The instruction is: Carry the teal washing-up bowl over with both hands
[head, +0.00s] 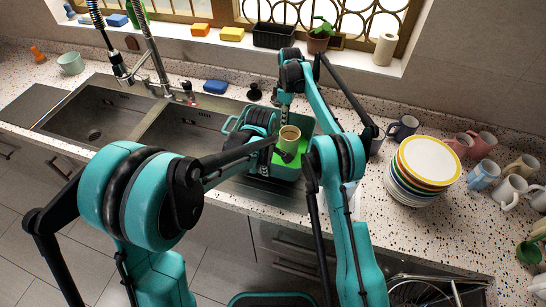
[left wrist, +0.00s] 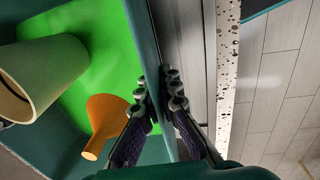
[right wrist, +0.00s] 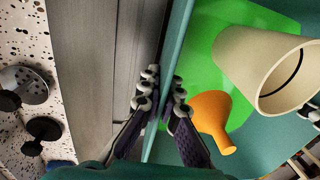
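The teal washing-up bowl (head: 303,122) is at the right end of the steel sink, partly hidden by my arms. My right gripper (right wrist: 165,82) pinches the opposite rim, on the tap side, in the same way. In the head view my arms hide most of both grippers. I cannot tell whether the bowl rests on the steel or is raised.
Steel basins (head: 95,118) with a tall tap (head: 155,60) lie left of the bowl. A plate stack (head: 425,165) and several mugs (head: 482,175) crowd the speckled counter to the right. A blue sponge (head: 215,86) and black stoppers (head: 254,91) sit behind.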

